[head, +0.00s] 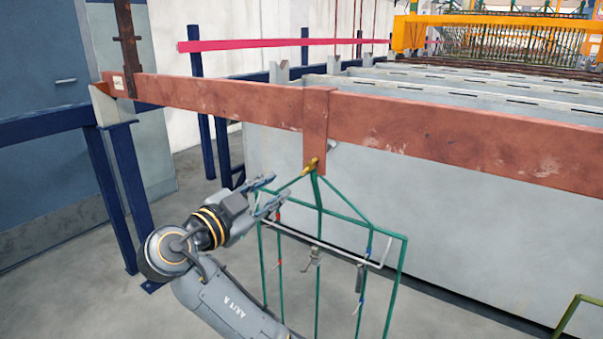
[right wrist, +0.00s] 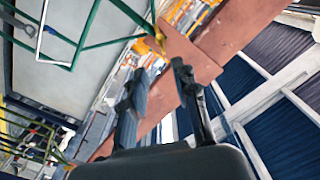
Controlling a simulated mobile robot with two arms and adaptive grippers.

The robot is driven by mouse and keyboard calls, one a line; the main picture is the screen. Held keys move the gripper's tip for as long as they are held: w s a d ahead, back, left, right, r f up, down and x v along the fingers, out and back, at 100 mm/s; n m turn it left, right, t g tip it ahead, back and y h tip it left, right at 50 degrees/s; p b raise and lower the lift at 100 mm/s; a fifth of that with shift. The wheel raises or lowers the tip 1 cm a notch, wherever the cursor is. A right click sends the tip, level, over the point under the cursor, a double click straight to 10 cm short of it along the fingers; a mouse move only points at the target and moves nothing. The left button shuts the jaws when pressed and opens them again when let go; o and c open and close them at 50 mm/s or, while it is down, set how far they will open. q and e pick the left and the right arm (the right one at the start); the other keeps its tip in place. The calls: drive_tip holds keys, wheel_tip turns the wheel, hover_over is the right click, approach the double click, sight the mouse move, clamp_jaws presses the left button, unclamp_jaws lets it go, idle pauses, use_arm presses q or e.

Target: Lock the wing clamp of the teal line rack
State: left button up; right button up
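The teal-green rack (head: 320,240) hangs by a hook from a copper-brown bar (head: 220,97). Its brass wing clamp (head: 311,168) sits at the lower end of the bar's flat plate (head: 316,125), at the top of the rack; I cannot tell how its wing is turned. My right gripper (head: 273,189) is open and empty, a little left of and below the clamp, apart from it. In the right wrist view the open fingers (right wrist: 160,74) point towards the bar, with the orange-yellow clamp (right wrist: 159,38) beyond them. My left gripper is not in view.
A grey tank wall (head: 440,220) stands behind the rack. A dark blue frame post (head: 120,190) stands at the left. Small parts (head: 314,256) hang on the rack's wires.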

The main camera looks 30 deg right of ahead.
sight(307, 168)
drive_tip(key=x, duration=1)
drive_tip(key=shift+w, duration=0.1)
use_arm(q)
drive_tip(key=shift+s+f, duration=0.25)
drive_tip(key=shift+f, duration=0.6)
use_arm(e)
drive_tip(key=shift+w+d, duration=0.35)
drive_tip(key=shift+d, duration=0.25)
drive_tip(key=shift+c, duration=0.5)
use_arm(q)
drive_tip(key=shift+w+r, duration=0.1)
use_arm(e)
clamp_jaws()
